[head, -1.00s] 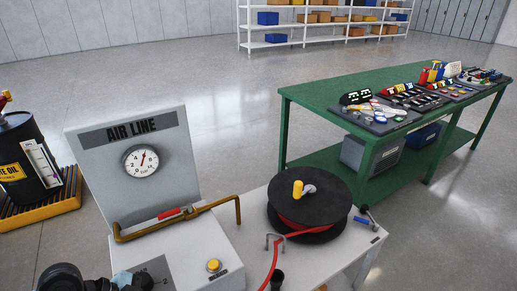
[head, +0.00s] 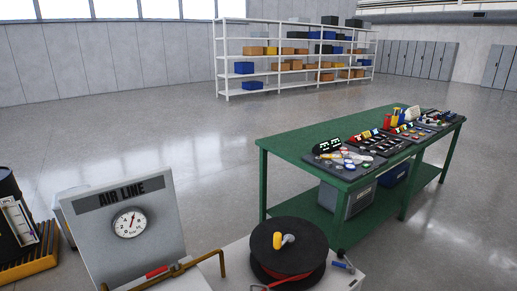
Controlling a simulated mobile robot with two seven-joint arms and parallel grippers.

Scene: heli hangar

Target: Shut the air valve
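The air line panel (head: 90,228) stands at the lower left of the head view, a grey upright plate with an "AIR LINE" label and a round pressure gauge (head: 129,223). The gauge needle points up and slightly right. Below it a brass pipe (head: 210,257) runs along the panel's base. The valve's red handle (head: 157,271) lies roughly along the pipe at the bottom edge of the picture. The lower part of the pipe and the base are cut off. Neither gripper is in view.
A hose reel (head: 288,250) with a yellow knob sits right of the panel on a light bench. A green workbench (head: 300,139) with tools on trays stands behind. A waste oil drum (head: 10,215) is at the left. White shelves (head: 222,60) stand far back. The floor between is clear.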

